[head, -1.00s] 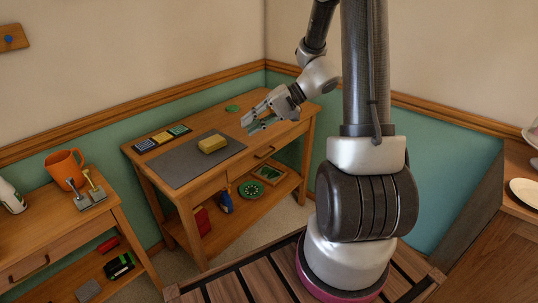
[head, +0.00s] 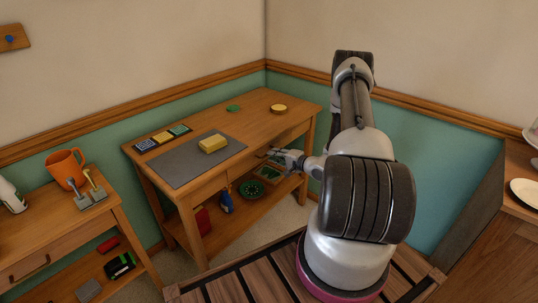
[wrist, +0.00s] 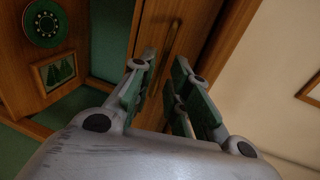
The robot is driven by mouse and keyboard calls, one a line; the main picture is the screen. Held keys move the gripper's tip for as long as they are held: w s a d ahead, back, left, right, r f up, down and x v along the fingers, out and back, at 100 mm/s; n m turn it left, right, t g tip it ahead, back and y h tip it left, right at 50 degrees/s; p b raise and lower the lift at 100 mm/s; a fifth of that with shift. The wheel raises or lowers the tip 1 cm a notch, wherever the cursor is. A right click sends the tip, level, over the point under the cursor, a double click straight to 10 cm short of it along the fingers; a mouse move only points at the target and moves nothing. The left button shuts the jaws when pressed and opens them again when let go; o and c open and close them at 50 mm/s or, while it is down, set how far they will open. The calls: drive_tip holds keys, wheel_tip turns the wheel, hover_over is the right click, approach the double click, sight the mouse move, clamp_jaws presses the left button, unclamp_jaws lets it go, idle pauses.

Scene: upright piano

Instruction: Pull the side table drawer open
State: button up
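The wooden side table (head: 262,112) stands in the corner, with its drawer front (head: 240,168) below the top. The drawer looks closed in the head view. My gripper (head: 272,153) is at the drawer front, close to the handle, which it mostly hides there. In the wrist view the bar handle (wrist: 172,36) shows against the drawer front (wrist: 194,22). The green-padded fingers of my gripper (wrist: 166,62) are apart, one on each side of the handle's line. I cannot tell whether either finger touches it.
On the tabletop are a grey mat (head: 190,168), a yellow block (head: 213,143) and a round yellowish item (head: 279,108). The lower shelf holds a green round item (head: 251,189) and a framed picture (wrist: 55,71). Another table (head: 70,230) with an orange mug (head: 63,168) stands at left.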

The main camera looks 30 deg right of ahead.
drive_tip(key=shift+x, duration=1.8)
drive_tip(key=shift+c, duration=0.4)
clamp_jaws()
drive_tip(key=f+v, duration=0.2)
drive_tip(key=v, duration=0.8)
drive_tip(key=s+f+v, duration=0.1)
drive_tip(key=f+v, duration=0.1)
drive_tip(key=v, duration=0.8)
drive_tip(key=shift+f, duration=0.1)
drive_tip(key=shift+o, duration=0.4)
unclamp_jaws()
